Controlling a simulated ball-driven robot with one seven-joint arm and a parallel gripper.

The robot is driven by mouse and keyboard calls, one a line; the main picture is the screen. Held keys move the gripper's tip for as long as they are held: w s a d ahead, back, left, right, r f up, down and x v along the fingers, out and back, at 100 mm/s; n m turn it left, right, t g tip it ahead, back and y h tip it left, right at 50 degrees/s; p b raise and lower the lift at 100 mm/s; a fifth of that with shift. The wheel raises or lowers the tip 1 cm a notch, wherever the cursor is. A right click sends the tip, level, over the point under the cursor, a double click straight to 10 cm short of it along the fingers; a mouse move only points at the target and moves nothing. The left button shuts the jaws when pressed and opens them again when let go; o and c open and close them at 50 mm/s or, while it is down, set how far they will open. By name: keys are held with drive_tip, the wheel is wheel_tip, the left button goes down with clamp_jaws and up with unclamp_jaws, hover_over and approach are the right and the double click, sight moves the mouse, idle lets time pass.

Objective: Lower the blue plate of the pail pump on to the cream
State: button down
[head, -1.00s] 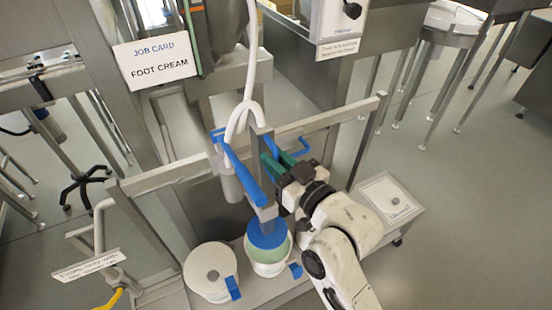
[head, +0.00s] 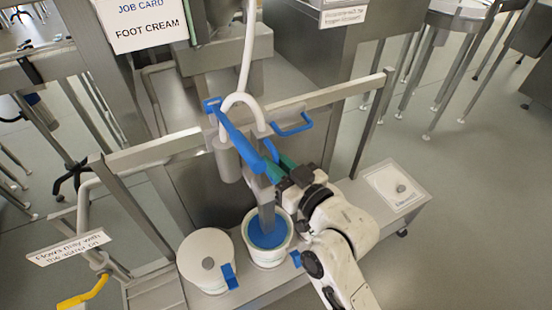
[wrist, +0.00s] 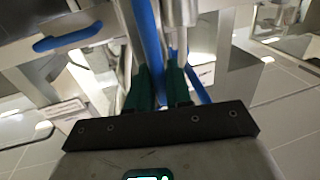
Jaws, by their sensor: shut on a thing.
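The blue plate (head: 268,236) of the pail pump sits inside the mouth of the open white pail (head: 269,256), at the foot of a grey post. Whether it touches the cream cannot be told, as the plate hides most of the inside. A long blue bar (head: 237,140) runs at the top of the pump. My gripper (head: 279,168) is shut on the blue bar near its right end. In the wrist view the green fingers (wrist: 158,88) close around the blue bar.
A lidded white pail (head: 208,258) stands left of the open pail on the metal base. A blue loop handle (head: 293,126) juts from the crossbar at the right. A white labelled pad (head: 397,187) lies on the base's right end.

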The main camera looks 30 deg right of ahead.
drive_tip(key=shift+s+f+b, duration=0.1)
drive_tip(key=shift+f+b, duration=0.2)
drive_tip(key=shift+f, duration=0.95)
drive_tip(key=c, duration=1.3)
unclamp_jaws()
drive_tip(key=shift+o, duration=0.4)
drive_tip(key=shift+r, duration=0.25)
drive_tip(key=s+d+b, duration=0.2)
drive_tip(key=s, duration=0.8)
drive_tip(key=shift+s, duration=0.25)
drive_tip(key=shift+f, duration=0.15)
